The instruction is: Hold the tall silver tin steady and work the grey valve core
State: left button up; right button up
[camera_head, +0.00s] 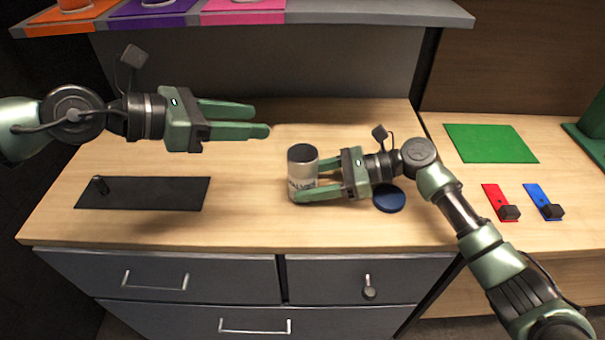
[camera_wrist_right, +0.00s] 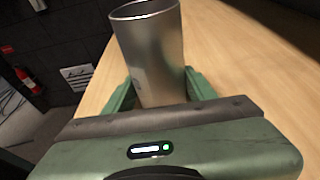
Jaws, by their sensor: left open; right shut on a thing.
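The tall silver tin (camera_head: 302,185) stands upright on the wooden worktop, with lettering on its side and a dark, open-looking top. In the right wrist view the tin (camera_wrist_right: 152,50) sits between the green fingers, its rim open. My right gripper (camera_head: 318,180) is shut on the tin from the right side. My left gripper (camera_head: 262,120) is open and empty, in the air to the left of the tin and higher, fingers pointing right. I cannot make out a grey valve core; the inside of the tin is too dark to see.
A blue round disc (camera_head: 389,198) lies right of the tin, under my right arm. A black mat (camera_head: 150,194) with a small dark peg lies at left. A green mat (camera_head: 490,143), red plate (camera_head: 498,198) and blue plate (camera_head: 541,198) lie at right. A grey shelf (camera_head: 380,12) overhangs the back.

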jog(key=o, duration=1.1)
jog(key=shift+c, duration=0.2)
jog(key=shift+d, duration=0.1)
